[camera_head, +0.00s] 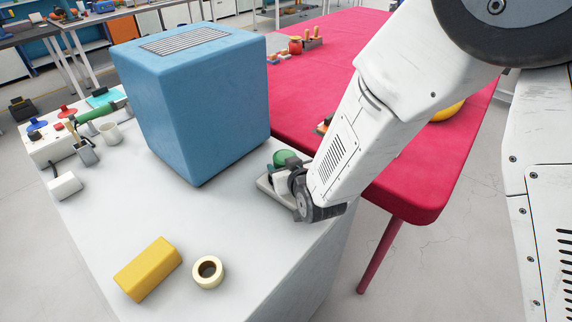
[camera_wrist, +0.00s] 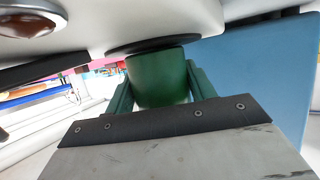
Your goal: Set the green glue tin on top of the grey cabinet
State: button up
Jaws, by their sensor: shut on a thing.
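The green glue tin (camera_head: 286,157) shows as a small green top beside the blue box in the head view. In the wrist view the green tin (camera_wrist: 158,80) sits between the two fingers. My gripper (camera_head: 283,172) is shut on it at the right edge of the light grey cabinet (camera_head: 225,225). The gripper hides much of the tin in the head view. I cannot tell whether the tin touches the cabinet top or hangs above it.
A large blue box (camera_head: 195,95) stands on the cabinet, just left of my gripper. A yellow block (camera_head: 148,269) and a tape roll (camera_head: 208,272) lie near the front. A pink table (camera_head: 425,175) is at the right. The cabinet's middle front is clear.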

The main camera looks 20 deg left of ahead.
jog(key=o, duration=1.3)
jog(key=shift+f, duration=0.1)
